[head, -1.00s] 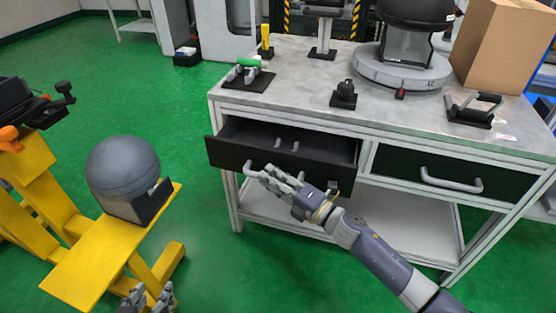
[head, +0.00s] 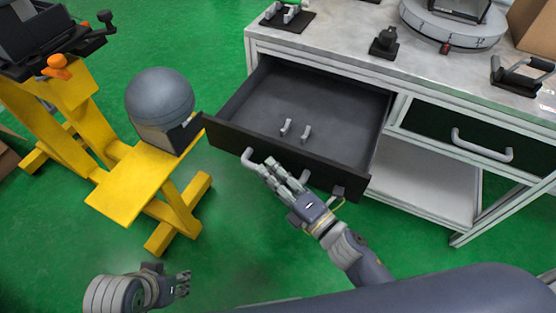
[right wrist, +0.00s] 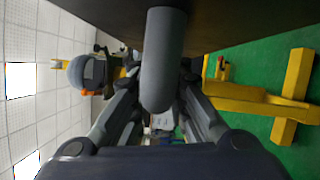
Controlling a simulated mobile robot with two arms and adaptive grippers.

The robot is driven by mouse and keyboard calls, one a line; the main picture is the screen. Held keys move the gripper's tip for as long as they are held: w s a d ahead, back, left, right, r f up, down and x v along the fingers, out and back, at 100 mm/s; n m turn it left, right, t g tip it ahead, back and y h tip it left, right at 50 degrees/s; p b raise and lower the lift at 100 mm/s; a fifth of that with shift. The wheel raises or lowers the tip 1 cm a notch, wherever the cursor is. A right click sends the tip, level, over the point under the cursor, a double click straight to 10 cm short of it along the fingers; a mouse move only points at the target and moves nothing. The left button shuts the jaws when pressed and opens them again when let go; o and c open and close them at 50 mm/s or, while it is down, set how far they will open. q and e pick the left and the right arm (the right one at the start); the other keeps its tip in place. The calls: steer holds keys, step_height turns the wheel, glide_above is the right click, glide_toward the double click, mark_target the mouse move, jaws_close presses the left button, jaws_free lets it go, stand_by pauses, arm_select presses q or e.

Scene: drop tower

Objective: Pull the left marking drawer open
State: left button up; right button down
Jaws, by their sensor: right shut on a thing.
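The left marking drawer (head: 225,131) is pulled well out of the bench, and its dark, mostly bare floor shows in the head view. My right gripper (head: 267,168) is shut on the drawer's grey bar handle (head: 249,159), on the front panel. Its fingers cover the handle's middle. In the right wrist view the handle (right wrist: 163,60) runs between the two fingers, under the dark panel. My left gripper (head: 186,283) is low at the left, away from the drawer, and looks open and empty.
Two small grey upright pieces (head: 295,130) stand in the drawer. The right drawer (head: 465,138) is shut. A yellow stand (head: 135,190) with a grey ball (head: 160,95) is just left of the open drawer. The bench top (head: 345,45) holds several fixtures.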

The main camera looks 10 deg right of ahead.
steer(key=shift+s, duration=0.15)
steer(key=c, duration=1.6)
jaws_free()
steer(key=shift+o, duration=0.2)
steer(key=r+v, duration=0.1)
steer(key=v, duration=1.1)
steer(key=shift+f, duration=0.5)
